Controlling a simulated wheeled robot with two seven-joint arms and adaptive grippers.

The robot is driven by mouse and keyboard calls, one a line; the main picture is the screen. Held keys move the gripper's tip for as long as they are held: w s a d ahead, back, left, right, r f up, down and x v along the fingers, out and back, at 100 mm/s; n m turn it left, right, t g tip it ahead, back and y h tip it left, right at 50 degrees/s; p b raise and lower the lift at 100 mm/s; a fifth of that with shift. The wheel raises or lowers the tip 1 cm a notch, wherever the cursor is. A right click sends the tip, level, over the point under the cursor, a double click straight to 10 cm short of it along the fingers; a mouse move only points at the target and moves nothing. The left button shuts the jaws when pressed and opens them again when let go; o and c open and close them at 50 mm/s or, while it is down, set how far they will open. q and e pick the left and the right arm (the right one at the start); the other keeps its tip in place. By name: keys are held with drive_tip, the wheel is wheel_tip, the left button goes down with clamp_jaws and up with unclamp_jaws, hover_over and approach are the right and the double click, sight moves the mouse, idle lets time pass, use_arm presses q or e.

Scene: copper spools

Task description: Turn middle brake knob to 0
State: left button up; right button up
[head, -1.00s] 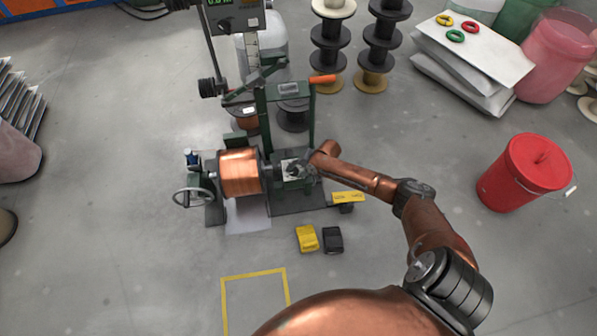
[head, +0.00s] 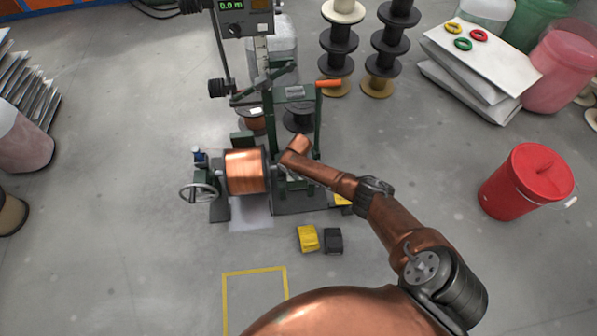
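The winding machine carries a copper-wound spool (head: 246,172) at its left. My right arm comes in from the right, and its wrist bends down over the machine just right of the spool. My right gripper (head: 284,165) is by the machine there, but its fingers are too small and covered to read. No brake knob can be clearly made out; the part of the machine under my wrist is hidden. A dark round knob (head: 235,30) shows on the grey control box (head: 247,20) at the top, under a green display. My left gripper is not in view.
A handwheel (head: 199,192) is left of the spool. A green frame with an orange handle (head: 328,83) stands behind my wrist. Yellow (head: 307,238) and black (head: 333,240) blocks lie in front. A red bucket (head: 526,181) stands at right.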

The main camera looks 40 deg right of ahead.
drive_tip(key=shift+s+f, duration=0.15)
drive_tip(key=shift+f, duration=0.05)
idle(0.3)
drive_tip(key=o, duration=0.9)
drive_tip(key=shift+o, duration=1.3)
drive_tip(key=shift+r, duration=0.1)
wheel_tip(320, 180, up, 12)
drive_tip(key=s+a, duration=0.1)
drive_tip(key=shift+s, duration=0.25)
drive_tip(key=shift+a+f, duration=0.1)
drive_tip(key=shift+f, duration=0.1)
